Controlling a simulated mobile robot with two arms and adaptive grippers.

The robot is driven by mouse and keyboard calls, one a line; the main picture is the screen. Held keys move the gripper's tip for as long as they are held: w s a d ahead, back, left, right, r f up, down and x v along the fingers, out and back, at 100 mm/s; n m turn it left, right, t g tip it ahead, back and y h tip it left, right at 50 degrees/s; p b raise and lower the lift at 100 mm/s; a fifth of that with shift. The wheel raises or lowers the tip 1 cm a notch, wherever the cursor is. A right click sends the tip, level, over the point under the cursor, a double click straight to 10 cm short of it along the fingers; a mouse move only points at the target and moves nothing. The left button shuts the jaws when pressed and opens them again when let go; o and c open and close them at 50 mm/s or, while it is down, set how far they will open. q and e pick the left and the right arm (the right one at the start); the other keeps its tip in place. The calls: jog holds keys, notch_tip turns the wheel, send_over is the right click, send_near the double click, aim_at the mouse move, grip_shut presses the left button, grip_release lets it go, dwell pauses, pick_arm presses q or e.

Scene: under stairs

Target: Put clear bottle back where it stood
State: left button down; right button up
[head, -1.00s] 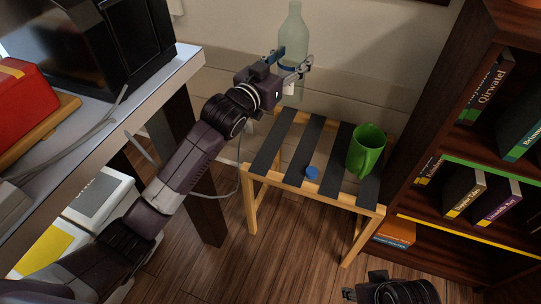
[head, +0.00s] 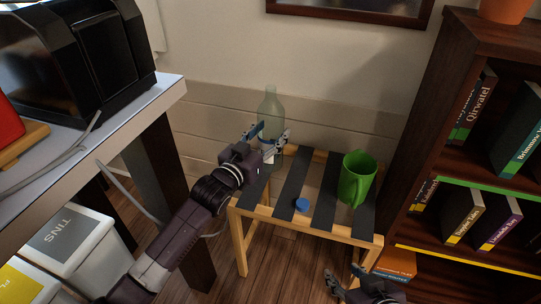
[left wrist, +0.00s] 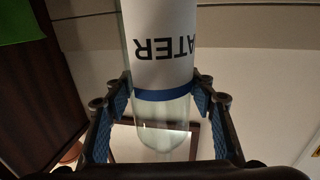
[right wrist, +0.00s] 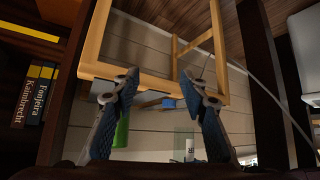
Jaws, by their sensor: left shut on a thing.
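The clear bottle (head: 270,113) is upright at the back left corner of the striped stool (head: 310,226). My left gripper (head: 266,143) is shut on it, fingers on both sides. In the left wrist view the bottle (left wrist: 163,110) shows a white label and a blue band between the fingers (left wrist: 160,110).
A green mug (head: 356,178) stands on the stool's right side and a blue cap (head: 301,204) lies near its front. A bookshelf (head: 440,150) is close on the right, a desk (head: 125,118) on the left. The wall is behind.

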aim_at(271, 143)
pick_arm(q)
notch_tip(271, 143, down, 4)
jog(key=shift+r+b, duration=0.2)
jog(key=shift+b, duration=0.25)
notch_tip(271, 143, down, 3)
jog(key=shift+f+b, duration=0.1)
jog(key=shift+b, duration=0.45)
jog(key=shift+f, duration=0.1)
pick_arm(e)
jog(key=w+a+r+t+y, duration=0.2)
jog(key=w+r+t, duration=0.4)
jog(key=r, duration=0.4)
jog(key=shift+w+a+r, duration=0.3)
jog(key=shift+w+a, duration=0.35)
jog(key=shift+w, duration=0.05)
pick_arm(q)
jog(key=shift+f, duration=0.1)
jog(key=c, duration=0.9)
grip_release()
pick_arm(e)
jog(key=shift+r+t, duration=0.25)
jog(key=shift+t, duration=0.05)
